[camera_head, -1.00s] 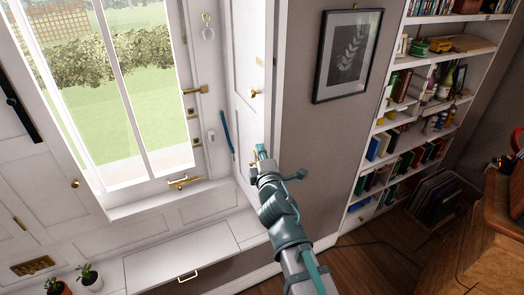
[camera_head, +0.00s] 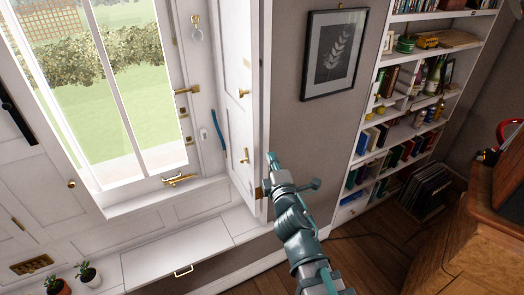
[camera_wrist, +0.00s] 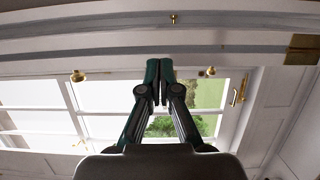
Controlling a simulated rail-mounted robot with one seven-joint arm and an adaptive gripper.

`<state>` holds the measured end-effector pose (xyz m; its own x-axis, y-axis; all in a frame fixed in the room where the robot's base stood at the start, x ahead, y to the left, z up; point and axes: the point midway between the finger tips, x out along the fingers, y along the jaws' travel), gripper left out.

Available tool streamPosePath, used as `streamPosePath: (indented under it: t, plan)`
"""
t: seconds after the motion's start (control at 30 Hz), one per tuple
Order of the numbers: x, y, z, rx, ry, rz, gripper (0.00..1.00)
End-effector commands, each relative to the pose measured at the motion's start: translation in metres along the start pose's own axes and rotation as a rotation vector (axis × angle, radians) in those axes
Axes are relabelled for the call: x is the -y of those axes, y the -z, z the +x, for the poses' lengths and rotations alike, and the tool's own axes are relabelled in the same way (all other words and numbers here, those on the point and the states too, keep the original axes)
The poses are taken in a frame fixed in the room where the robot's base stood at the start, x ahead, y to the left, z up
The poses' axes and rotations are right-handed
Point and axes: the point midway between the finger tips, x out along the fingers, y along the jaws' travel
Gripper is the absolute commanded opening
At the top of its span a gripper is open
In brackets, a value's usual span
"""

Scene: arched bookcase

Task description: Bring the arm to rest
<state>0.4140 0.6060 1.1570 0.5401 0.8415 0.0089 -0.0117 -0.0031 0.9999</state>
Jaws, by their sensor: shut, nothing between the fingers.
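My gripper (camera_head: 271,158) is at the end of my teal and grey arm, in the middle of the head view. It is in front of the edge between the white panelled shutter (camera_head: 241,120) and the grey wall. In the wrist view my gripper (camera_wrist: 159,70) has its two dark teal fingers together, with nothing held. Whether the fingertips touch the white woodwork cannot be told.
A white window (camera_head: 120,110) with brass fittings is at left, above a white bench (camera_head: 178,252). Two potted plants (camera_head: 88,275) stand at bottom left. A framed picture (camera_head: 334,52) hangs on the wall. A full bookcase (camera_head: 400,128) and a wooden desk (camera_head: 465,250) are at right.

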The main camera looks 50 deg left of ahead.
Motion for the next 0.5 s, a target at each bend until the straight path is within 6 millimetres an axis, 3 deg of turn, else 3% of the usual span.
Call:
streamPosePath:
  t: [0.33, 0.5]
  plan:
    - [0.001, -0.008, -0.012, 0.001, 0.003, 0.023, 0.0]
    - [0.026, -0.035, -0.016, 0.137, 0.106, 0.22, 0.0]
